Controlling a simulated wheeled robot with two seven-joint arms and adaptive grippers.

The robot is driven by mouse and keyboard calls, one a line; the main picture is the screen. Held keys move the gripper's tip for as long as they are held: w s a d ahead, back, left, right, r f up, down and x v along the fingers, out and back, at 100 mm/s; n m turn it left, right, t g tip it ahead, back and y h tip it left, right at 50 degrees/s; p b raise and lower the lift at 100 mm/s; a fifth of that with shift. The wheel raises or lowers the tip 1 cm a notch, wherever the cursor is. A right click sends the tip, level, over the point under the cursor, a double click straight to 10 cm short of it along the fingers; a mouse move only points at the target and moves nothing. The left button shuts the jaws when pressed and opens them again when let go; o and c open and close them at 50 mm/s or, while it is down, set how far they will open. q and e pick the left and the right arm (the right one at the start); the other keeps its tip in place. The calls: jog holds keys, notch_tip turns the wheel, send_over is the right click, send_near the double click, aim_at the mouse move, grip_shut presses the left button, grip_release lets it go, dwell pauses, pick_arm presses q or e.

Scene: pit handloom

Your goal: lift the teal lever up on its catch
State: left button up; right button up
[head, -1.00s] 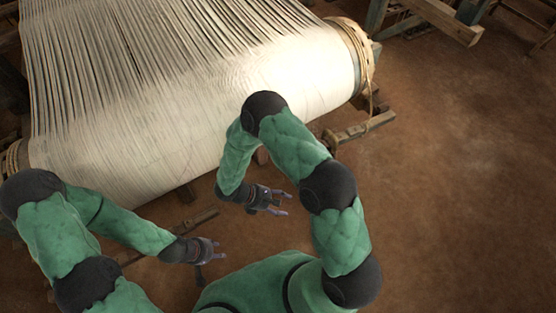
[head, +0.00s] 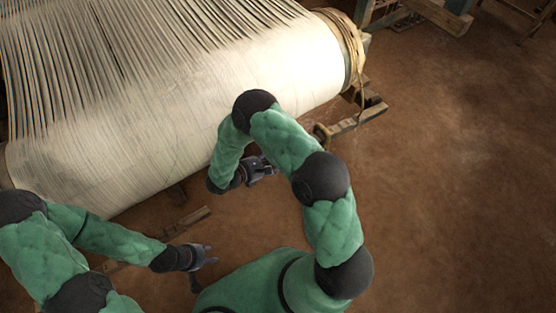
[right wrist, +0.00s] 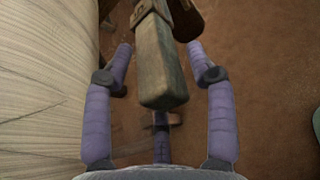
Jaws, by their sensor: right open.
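In the right wrist view a worn wooden bar with a dull grey-green tint (right wrist: 160,65) runs down between my fingers, its blunt end towards me. It appears to be the teal lever, though the colour is faint. My right gripper (right wrist: 160,52) is open, one finger on each side of the bar, with gaps visible on both sides. In the head view my right gripper (head: 262,168) is below the cloth roll, and the lever cannot be made out there. My left gripper (head: 209,255) is open and empty at the lower left. The catch cannot be made out.
The large cloth roll (head: 270,75) with its warp threads fills the upper left. A wooden arm (head: 357,119) juts out by its right end. A wooden bar (head: 187,220) lies low near my left gripper. The brown floor (head: 460,190) at right is clear.

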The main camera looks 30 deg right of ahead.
jog(key=shift+x, duration=1.15)
grip_shut()
jog(key=shift+s+a+f+b, duration=0.15)
jog(key=shift+f+b, duration=0.8)
jog(key=shift+b, duration=0.1)
grip_release()
jog(key=shift+r, duration=0.15)
jog(key=shift+a, duration=0.1)
